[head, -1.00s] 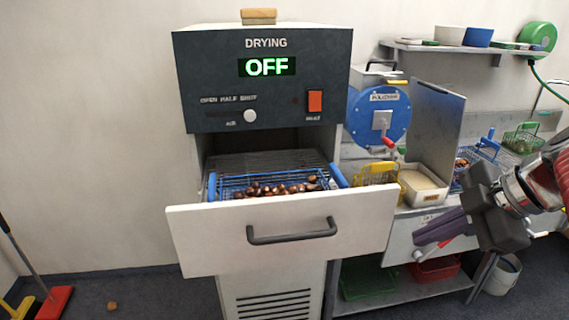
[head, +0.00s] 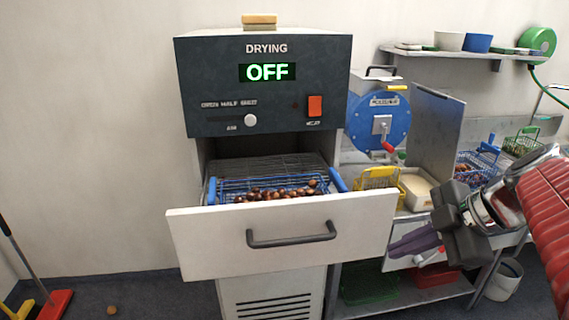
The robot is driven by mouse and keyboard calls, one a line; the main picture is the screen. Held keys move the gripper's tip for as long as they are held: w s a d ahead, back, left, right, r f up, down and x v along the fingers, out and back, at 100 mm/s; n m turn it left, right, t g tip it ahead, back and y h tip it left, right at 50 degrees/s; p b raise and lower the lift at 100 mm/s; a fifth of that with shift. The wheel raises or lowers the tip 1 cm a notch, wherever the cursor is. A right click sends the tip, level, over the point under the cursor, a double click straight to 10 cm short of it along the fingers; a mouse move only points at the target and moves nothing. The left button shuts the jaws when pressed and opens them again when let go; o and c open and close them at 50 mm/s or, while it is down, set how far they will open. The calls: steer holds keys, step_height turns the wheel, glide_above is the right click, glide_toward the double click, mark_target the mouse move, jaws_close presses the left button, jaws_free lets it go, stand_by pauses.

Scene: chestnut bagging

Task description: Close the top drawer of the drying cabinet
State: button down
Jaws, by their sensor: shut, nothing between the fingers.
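The drying cabinet (head: 265,90) stands in the middle of the head view, its display reading OFF. Its top drawer (head: 210,248) is pulled out, with a white front and a dark bar handle (head: 291,236). A blue wire basket (head: 226,184) with brown chestnuts (head: 280,193) sits in the drawer. My gripper (head: 392,250) is shut and empty, to the right of the drawer front at about the handle's height. Its fingers point left toward the drawer's right edge. I cannot tell the depth gap between them.
A steel bench (head: 400,296) stands right of the cabinet with a blue drum machine (head: 378,122), a yellow basket (head: 377,178) and other baskets. A bucket (head: 503,280) is on the floor at right. A red broom head (head: 54,304) and a loose chestnut (head: 112,310) lie at lower left.

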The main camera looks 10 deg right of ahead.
mark_target(357, 249)
steer(key=shift+w+a+f, duration=0.35)
steer(key=shift+w+f, duration=0.4)
steer(key=shift+w, duration=0.35)
steer(key=shift+w+a+f, duration=0.35)
steer(key=shift+w+f, duration=0.35)
steer(key=shift+w, duration=0.4)
steer(key=shift+w+a+f, duration=0.35)
steer(key=shift+w+f, duration=0.4)
steer(key=shift+w, duration=0.35)
steer(key=shift+w, duration=0.15)
